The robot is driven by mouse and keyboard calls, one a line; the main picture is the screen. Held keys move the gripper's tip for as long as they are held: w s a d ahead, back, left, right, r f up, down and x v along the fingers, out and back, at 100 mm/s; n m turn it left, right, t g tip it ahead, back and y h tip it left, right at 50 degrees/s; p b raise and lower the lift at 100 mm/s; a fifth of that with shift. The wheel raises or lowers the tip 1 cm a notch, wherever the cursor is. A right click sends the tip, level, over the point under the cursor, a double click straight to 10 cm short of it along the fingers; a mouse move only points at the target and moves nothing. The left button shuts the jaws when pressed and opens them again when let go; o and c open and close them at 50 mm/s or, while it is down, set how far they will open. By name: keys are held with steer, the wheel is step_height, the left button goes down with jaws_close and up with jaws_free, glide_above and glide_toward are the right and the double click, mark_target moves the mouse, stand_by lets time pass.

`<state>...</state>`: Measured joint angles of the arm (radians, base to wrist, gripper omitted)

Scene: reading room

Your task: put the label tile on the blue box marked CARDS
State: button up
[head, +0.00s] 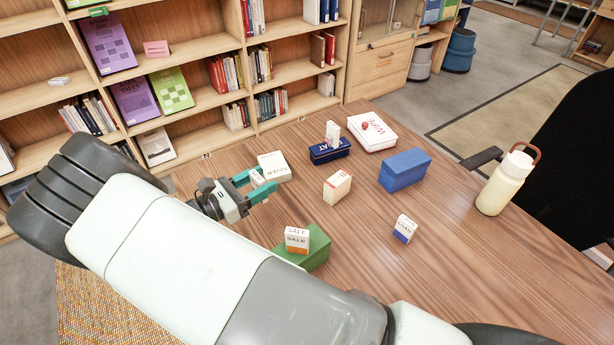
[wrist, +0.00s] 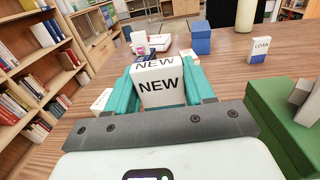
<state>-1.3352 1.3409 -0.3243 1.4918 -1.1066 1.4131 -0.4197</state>
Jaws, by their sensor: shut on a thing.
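My gripper (head: 262,186) is shut on a small white tile reading NEW (wrist: 160,85), held upright between its teal fingers above the table. A plain mid-blue box (head: 405,170) stands right of the gripper, apart from it; it also shows in the wrist view (wrist: 201,38). No marking is readable on it. A dark blue box (head: 322,155) with partly hidden white lettering stands farther back, with a white tile (head: 333,133) on its top. A white tile with a blue base reading LOAN (head: 404,228) stands on the table; it shows in the wrist view (wrist: 259,50). CARDS is not readable anywhere.
A green box (head: 317,249) bears a SALE tile (head: 297,239) near my arm. A cream box (head: 338,187), a white box (head: 274,166) beside the gripper, and a white-and-red box (head: 372,131) stand on the table. A bottle (head: 505,184) stands at right.

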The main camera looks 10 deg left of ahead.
steer(key=shift+w+d+r, duration=0.1)
steer(key=shift+w+r, duration=0.05)
steer(key=shift+r, duration=0.15)
steer(key=w+d+r, duration=0.3)
steer(key=w+d, duration=0.5)
steer(key=w, duration=0.1)
step_height(320, 180, up, 5)
steer(key=m+g+h, duration=0.1)
glide_above(406, 161)
step_height(406, 161, down, 5)
steer(key=shift+w+d, duration=0.1)
steer(key=shift+f, duration=2.2)
steer(key=shift+f, duration=0.1)
steer(key=o, duration=1)
steer(key=shift+o, duration=0.2)
